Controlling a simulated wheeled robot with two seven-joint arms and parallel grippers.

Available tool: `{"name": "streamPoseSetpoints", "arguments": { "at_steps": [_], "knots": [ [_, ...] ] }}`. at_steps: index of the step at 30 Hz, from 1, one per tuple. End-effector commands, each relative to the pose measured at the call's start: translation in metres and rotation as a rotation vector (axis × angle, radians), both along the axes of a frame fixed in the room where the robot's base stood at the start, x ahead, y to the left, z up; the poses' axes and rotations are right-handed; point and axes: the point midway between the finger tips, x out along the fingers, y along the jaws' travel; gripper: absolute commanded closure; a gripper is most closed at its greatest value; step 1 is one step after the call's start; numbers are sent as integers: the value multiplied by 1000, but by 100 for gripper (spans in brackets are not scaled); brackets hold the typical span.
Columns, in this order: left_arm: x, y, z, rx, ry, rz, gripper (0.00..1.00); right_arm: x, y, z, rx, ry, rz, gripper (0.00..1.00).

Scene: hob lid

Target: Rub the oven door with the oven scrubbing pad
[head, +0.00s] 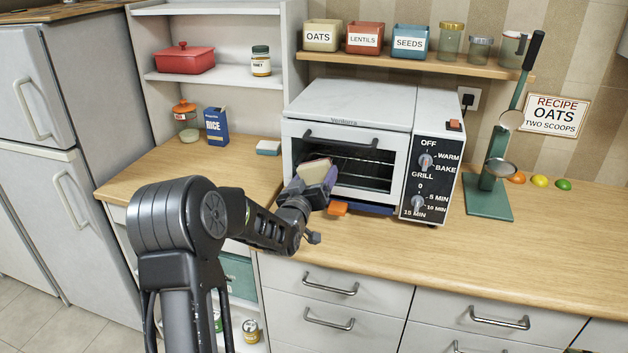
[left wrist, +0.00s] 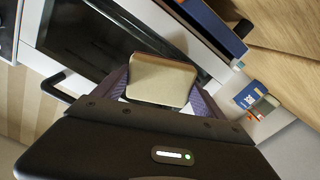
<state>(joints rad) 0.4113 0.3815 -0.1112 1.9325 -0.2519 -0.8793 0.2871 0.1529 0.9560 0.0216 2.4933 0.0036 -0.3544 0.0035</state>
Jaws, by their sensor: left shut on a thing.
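The countertop oven (head: 345,105) is white, with a dark glass door (head: 372,168) and a black handle across its top. The door looks shut, with a rack showing through the glass. My left gripper (head: 318,184) is at the lower left of the door, shut on a beige scrubbing pad (head: 314,171). In the left wrist view the pad (left wrist: 160,80) sits between the purple-grey fingers, in front of the oven door (left wrist: 85,42). I cannot tell whether the pad touches the door. My right gripper is not in view.
A blue tray with an orange tab (head: 338,208) sticks out low at the oven's front. A pale block with a teal base (head: 268,147) lies left of the oven. The front counter at right is clear.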

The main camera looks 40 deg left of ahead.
Motion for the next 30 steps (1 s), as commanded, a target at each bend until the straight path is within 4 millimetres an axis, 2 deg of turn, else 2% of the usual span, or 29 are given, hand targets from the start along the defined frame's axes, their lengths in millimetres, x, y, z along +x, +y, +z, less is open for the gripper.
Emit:
{"name": "streamPoseSetpoints", "arguments": {
  "at_steps": [19, 30],
  "knots": [
    [10, 2, 0, -1, -1, -1, 51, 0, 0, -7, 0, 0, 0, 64],
    [19, -27, -2, -1, -1, -3, 51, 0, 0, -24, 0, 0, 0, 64]
  ]
}}
